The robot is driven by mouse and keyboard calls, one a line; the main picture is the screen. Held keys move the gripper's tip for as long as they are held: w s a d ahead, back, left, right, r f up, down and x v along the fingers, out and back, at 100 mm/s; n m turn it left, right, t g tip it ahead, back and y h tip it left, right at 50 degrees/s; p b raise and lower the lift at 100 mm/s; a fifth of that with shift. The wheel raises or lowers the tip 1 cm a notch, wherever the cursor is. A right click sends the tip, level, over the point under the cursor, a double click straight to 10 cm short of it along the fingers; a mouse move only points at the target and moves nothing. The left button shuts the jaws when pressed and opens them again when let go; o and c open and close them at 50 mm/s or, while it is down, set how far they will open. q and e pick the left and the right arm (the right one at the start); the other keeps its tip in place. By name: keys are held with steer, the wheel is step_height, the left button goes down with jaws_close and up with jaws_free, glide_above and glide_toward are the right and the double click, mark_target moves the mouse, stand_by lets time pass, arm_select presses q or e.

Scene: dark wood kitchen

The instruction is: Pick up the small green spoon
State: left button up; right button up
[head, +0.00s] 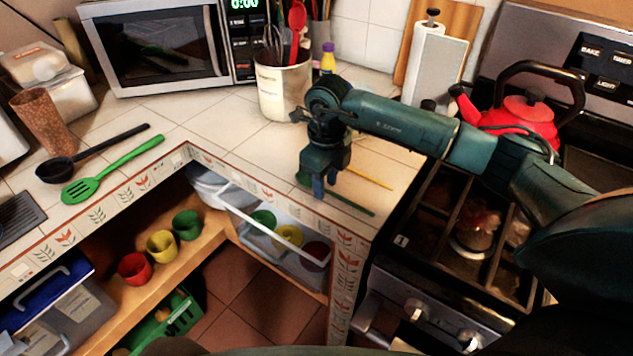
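A thin dark green utensil, which looks like the small green spoon (352,205), lies on the tiled counter near its front edge. My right gripper (319,190) points down over its left part and hides some of it. I cannot tell whether the fingers touch it or how far apart they are. A larger bright green slotted turner (115,170) lies on the counter at the left. My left gripper is not in view.
A thin yellow utensil (370,177) lies just behind the green one. A utensil crock (284,90) stands behind my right gripper. The stove with a red kettle (519,120) is at the right. A black ladle (57,170) lies at the left. Counter between is clear.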

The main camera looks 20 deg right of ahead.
jaws_close()
stand_by(0.5)
